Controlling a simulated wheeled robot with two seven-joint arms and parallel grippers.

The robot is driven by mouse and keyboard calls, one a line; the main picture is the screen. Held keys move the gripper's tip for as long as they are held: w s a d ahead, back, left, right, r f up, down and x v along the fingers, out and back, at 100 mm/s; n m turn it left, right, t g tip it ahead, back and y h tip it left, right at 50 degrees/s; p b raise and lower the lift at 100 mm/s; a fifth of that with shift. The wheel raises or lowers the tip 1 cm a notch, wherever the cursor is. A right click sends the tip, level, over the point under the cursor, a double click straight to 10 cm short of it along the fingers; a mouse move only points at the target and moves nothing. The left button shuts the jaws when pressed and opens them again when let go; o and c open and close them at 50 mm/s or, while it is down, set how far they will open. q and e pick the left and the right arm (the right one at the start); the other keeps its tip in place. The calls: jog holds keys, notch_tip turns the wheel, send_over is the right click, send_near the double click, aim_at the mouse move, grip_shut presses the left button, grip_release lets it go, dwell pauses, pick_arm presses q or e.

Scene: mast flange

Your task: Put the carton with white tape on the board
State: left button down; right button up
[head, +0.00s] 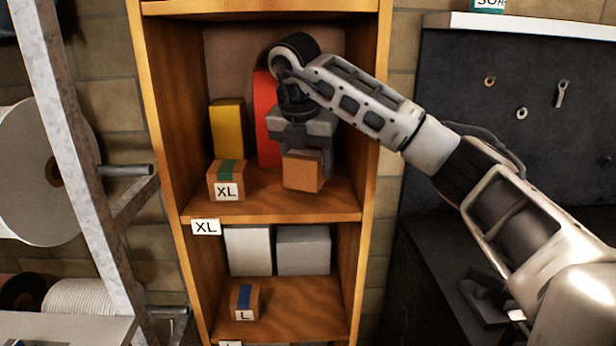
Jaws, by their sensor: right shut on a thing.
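A small brown carton (303,172) is in the upper bay of the wooden shelf, with no tape visible on the faces I see. My right gripper (304,150) points down from above and is shut on it. The carton is at or just above the shelf board (265,206); I cannot tell whether it touches. A carton with green tape and an XL label (226,181) stands to its left on the same board. A carton with blue tape and an L label (244,302) stands on the board below. My left gripper is out of view.
A yellow box (228,128) and a red box (265,118) stand behind the cartons. White-grey boxes (249,251) stand on the lower board. The shelf's side walls (367,150) are close on both sides. A metal rack (75,140) with rolls is at the left.

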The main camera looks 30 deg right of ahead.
aim_at(308, 179)
jog(key=shift+f, duration=1.7)
jog(key=shift+f, duration=0.15)
jog(key=o, duration=1.2)
jog(key=shift+o, duration=0.2)
